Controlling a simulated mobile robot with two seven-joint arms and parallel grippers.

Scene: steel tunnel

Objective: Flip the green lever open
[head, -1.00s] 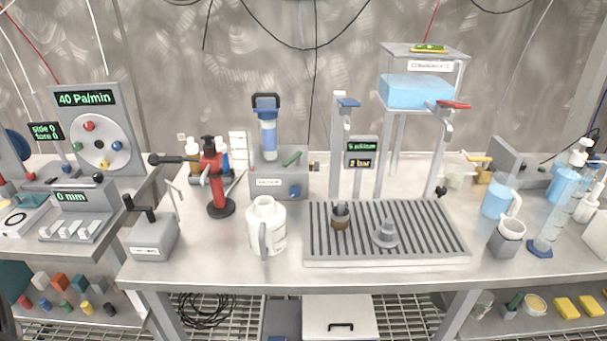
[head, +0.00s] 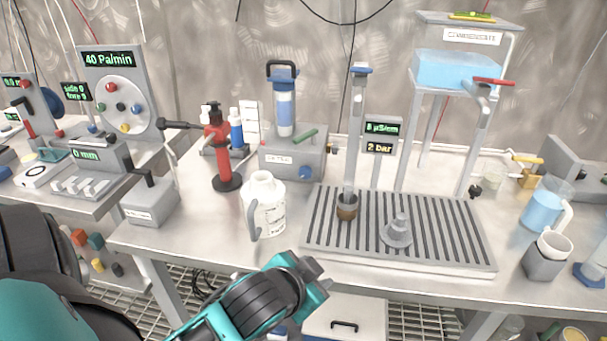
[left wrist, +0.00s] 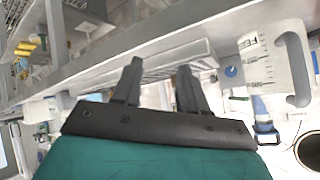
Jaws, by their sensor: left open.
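The green lever (head: 305,136) sits on top of a grey box (head: 290,158) that carries a blue-and-clear filter cylinder (head: 285,100). Its handle slants up to the right. My left gripper (head: 314,274) is in front of the table's front edge, well below and nearer than the lever, with nothing between its fingers. In the left wrist view its two fingers (left wrist: 158,70) are spread apart. I cannot make out the lever in that view. My right gripper is in neither current view.
A white jug (head: 266,205) stands between my left gripper and the grey box; it also shows in the left wrist view (left wrist: 262,65). A red stand (head: 222,158) is to the left. A slatted drain tray (head: 450,225) holding a grey cone is to the right.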

